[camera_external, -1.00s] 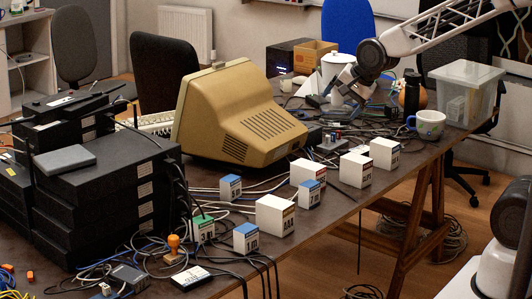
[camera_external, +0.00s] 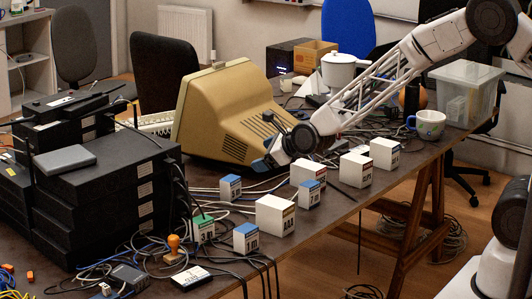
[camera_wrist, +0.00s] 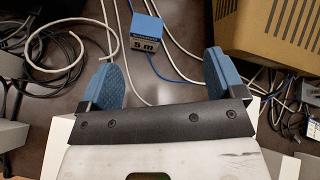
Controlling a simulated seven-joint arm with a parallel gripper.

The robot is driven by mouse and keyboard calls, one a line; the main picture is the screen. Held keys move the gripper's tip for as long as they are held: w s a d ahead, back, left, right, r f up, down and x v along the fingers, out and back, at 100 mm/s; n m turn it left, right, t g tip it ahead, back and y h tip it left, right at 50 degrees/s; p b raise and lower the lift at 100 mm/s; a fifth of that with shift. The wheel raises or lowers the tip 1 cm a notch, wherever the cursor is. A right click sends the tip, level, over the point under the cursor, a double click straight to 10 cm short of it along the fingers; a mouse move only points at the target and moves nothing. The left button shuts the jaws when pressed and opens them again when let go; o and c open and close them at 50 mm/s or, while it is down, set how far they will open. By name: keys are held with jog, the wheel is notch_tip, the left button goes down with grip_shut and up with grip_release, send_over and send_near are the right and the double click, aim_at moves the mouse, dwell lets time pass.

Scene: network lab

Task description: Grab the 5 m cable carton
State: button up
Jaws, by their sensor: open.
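The 5 m carton (camera_wrist: 150,37) is a small box with a blue top and a white label reading "5 m". In the wrist view it lies beyond my fingertips, between the two fingers in the picture. In the external view it appears to be the small blue and white carton (camera_external: 230,188) in front of the beige monitor. My gripper (camera_wrist: 160,78) is open and empty, with blue finger pads. In the external view my gripper (camera_external: 264,163) hangs near the monitor's lower right corner, right of the carton and not touching it.
Other cartons, blue (camera_external: 246,238), green (camera_external: 202,228) and white (camera_external: 275,215), stand nearby. The beige monitor (camera_external: 230,115) rises close behind the carton. Loose cables (camera_wrist: 60,50) lie around it. A stack of black units (camera_external: 105,195) stands at left, a mug (camera_external: 430,124) at right.

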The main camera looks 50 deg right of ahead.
aim_at(236, 180)
jog(key=f+m, duration=0.1)
jog(key=f, duration=0.1)
jog(key=w+a+f+m+t, duration=0.1)
jog(key=f+m, duration=0.1)
jog(key=f, duration=0.1)
jog(key=w+f+m, duration=0.1)
jog(key=f+m, duration=0.1)
jog(key=shift+w+a+f+t, duration=0.15)
jog(key=shift+a+f+t, duration=0.05)
jog(key=shift+a+t, duration=0.15)
jog(key=shift+x, duration=1.25)
jog(key=shift+w, duration=0.1)
jog(key=shift+x, duration=2.5)
jog(key=shift+a+f, duration=0.1)
jog(key=shift+a, duration=0.1)
jog(key=c, duration=1.1)
jog(key=shift+r, duration=0.2)
